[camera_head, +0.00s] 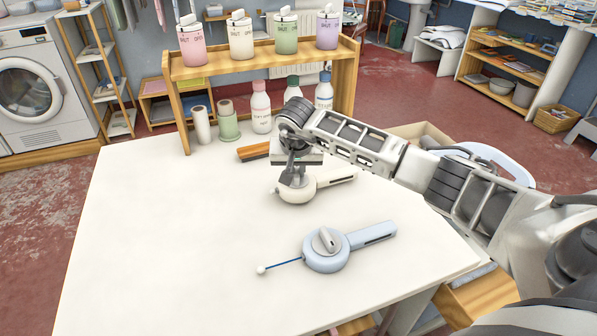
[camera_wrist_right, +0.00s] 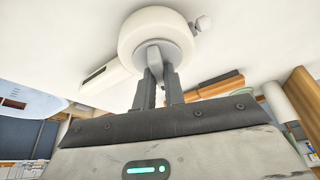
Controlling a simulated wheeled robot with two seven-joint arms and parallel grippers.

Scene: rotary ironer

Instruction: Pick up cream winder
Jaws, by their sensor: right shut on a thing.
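The cream winder (camera_head: 302,195) has a round body and a slotted arm that points right in the head view. It is at the middle of the white table, and I cannot tell whether it rests on the top or is slightly raised. My right gripper (camera_head: 294,181) comes down over it and is shut on its central grip. The wrist view shows the two fingers (camera_wrist_right: 157,88) on the grip of the cream winder (camera_wrist_right: 143,30), with a small round bead beside the body. My left gripper is not in view.
A light blue winder (camera_head: 326,262) lies nearer on the table (camera_head: 150,240), its blue cord stretched left to a white bead. The table's left is clear.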

